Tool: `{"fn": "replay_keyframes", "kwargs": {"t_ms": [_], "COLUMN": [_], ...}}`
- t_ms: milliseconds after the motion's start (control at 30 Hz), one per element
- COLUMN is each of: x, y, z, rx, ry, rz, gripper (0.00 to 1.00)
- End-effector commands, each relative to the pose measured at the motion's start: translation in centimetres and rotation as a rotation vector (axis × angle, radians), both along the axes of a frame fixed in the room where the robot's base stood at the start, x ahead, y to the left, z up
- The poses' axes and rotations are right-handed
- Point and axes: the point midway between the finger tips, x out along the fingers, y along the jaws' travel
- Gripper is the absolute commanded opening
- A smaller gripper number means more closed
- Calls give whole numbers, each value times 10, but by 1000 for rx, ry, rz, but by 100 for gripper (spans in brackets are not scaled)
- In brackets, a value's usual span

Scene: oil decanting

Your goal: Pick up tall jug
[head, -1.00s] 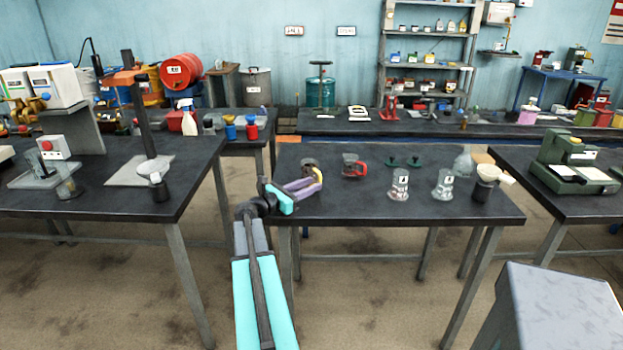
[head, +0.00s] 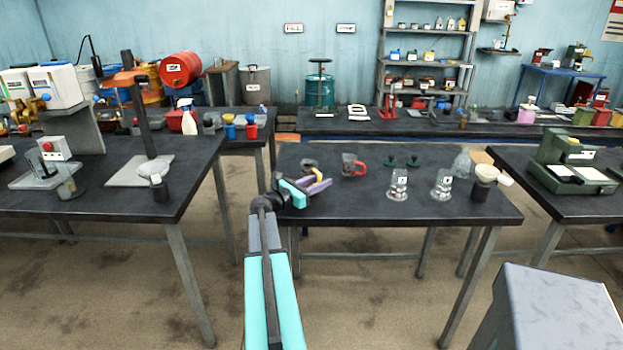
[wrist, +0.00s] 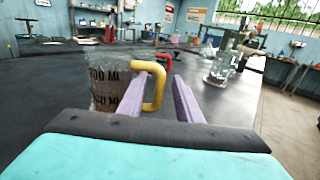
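A clear jug with a yellow handle (wrist: 158,85) and dark volume markings fills the left-middle of the wrist view. In the head view this jug (head: 309,164) stands on the middle table, partly hidden by my gripper. My gripper (wrist: 158,80) has its two purple fingers apart, with the yellow handle between them in the picture. I cannot tell whether either finger touches it. In the head view my gripper (head: 322,186) is low over the table's left end. A second jug with a red handle (head: 353,165) stands to the right. I cannot tell which jug is taller.
Two marked glass vessels (head: 397,184) (head: 441,184) stand on the middle table (head: 350,205), with a dark cup and funnel (head: 484,182) at its right. Two small green items (head: 402,161) lie behind. The table's front middle is clear.

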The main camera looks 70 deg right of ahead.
Motion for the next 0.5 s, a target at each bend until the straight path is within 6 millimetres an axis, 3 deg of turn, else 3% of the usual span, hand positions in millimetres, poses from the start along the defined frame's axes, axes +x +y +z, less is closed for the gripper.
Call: {"fn": "replay_keyframes", "kwargs": {"t_ms": [433,500], "x": [1,1], "y": [1,1], "z": [0,0], "rx": [0,0], "ry": [0,0], "rz": [1,1], "gripper": [32,20]}}
